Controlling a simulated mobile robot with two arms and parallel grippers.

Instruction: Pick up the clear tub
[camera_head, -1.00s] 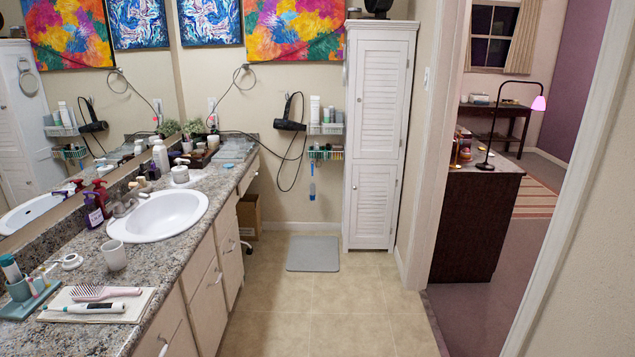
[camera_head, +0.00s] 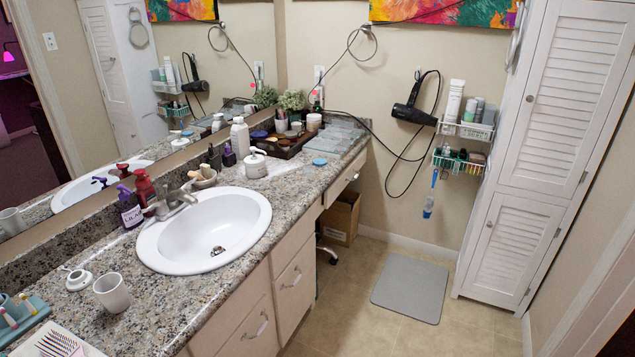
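I cannot make out a clear tub with certainty in this view. On the far end of the granite counter (camera_head: 262,215), a dark tray (camera_head: 284,151) holds several small jars and bottles and a plant, too small to tell apart. A white lidded jar (camera_head: 255,165) and a white bottle (camera_head: 240,138) stand in front of the tray. A small blue round item (camera_head: 320,161) lies to its right. Neither of my grippers is in view.
A white sink (camera_head: 205,231) is set in the counter, with a white cup (camera_head: 111,292) at the near left. A hair dryer (camera_head: 414,113) and wire baskets (camera_head: 466,129) hang on the wall. A white cabinet (camera_head: 545,150) stands right. A grey mat (camera_head: 410,286) lies on the floor.

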